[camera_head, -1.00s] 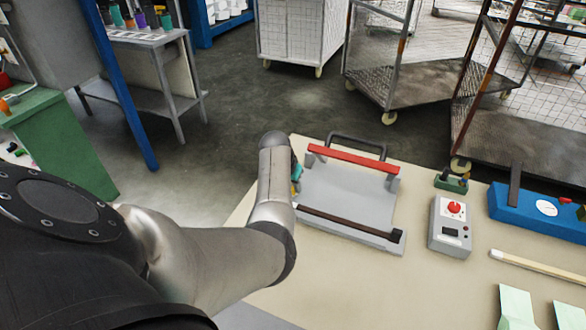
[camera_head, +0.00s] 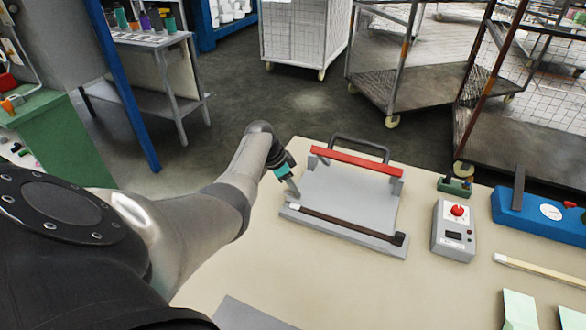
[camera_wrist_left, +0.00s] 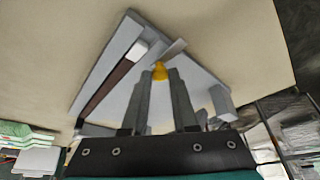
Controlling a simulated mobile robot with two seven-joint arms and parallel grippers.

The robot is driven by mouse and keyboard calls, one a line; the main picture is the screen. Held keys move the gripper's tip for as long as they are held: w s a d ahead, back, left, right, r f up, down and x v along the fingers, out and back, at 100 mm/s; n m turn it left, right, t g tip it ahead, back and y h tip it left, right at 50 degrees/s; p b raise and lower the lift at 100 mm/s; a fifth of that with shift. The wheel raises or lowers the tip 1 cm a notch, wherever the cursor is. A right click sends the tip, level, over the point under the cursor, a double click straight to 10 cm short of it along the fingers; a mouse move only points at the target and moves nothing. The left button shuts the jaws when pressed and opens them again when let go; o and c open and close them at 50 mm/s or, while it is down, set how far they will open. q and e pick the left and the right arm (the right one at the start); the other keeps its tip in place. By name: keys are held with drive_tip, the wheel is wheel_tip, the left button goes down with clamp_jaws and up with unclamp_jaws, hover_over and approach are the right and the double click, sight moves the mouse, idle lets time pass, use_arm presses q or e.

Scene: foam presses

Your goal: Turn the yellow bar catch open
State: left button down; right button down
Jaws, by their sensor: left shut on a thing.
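The yellow bar catch (camera_wrist_left: 160,71) shows between the fingertips of my left gripper (camera_wrist_left: 160,80) in the left wrist view. The fingers are shut on it; only its yellow end shows between them. In the head view my left gripper (camera_head: 291,186) reaches down to the left edge of the grey press (camera_head: 350,195), and the catch is hidden there. The press has a red bar (camera_head: 356,162) at its far side and a dark brown bar (camera_head: 345,224) along its near side. My right gripper is not in view.
A grey control box with a red knob (camera_head: 454,231) stands right of the press. A blue gauge unit (camera_head: 540,213), a small green block (camera_head: 455,187) and a pale stick (camera_head: 538,270) lie further right.

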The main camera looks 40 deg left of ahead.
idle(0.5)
use_arm(q)
drive_tip(key=c, duration=0.7)
unclamp_jaws()
drive_tip(key=shift+r, duration=0.1)
drive_tip(key=shift+s+a+r, duration=0.1)
drive_tip(key=shift+r, duration=0.2)
drive_tip(key=shift+p+v, duration=1.55)
drive_tip(key=shift+v, duration=5.65)
